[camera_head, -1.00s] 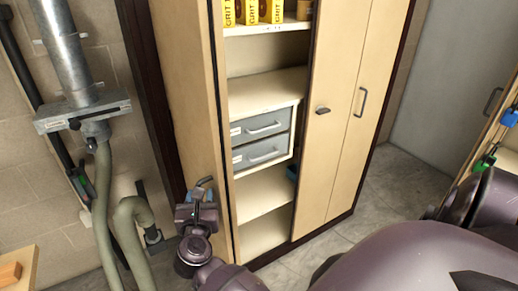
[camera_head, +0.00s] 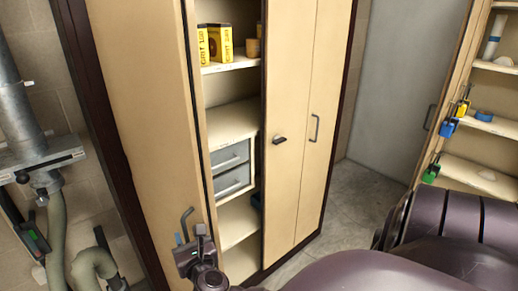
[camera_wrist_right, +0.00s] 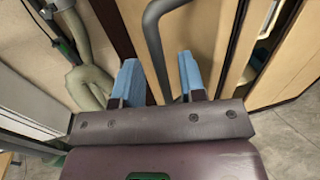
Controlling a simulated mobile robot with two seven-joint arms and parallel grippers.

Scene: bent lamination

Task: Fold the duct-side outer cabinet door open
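The duct-side cabinet door is a tall beige panel (camera_head: 140,110) at the left of the tall cabinet in the head view. A narrow beige strip with a dark edge stands along its right side, beside the open shelves. A grey bent bar handle (camera_head: 186,222) sits low on the door; it also shows in the right wrist view (camera_wrist_right: 152,35). My right gripper (camera_head: 190,240) is at this handle. In the right wrist view its two blue fingers (camera_wrist_right: 160,78) stand apart on either side of the bar, with visible gaps. My left gripper is out of view.
The grey duct (camera_head: 28,125) and green hoses (camera_head: 58,235) stand left of the door. Shelves hold yellow grit boxes (camera_head: 214,43) and grey drawers (camera_head: 231,170). The right-hand beige doors (camera_head: 300,120) stand beside them. Another open cabinet (camera_head: 480,130) is far right. Grey floor (camera_head: 362,195) lies between.

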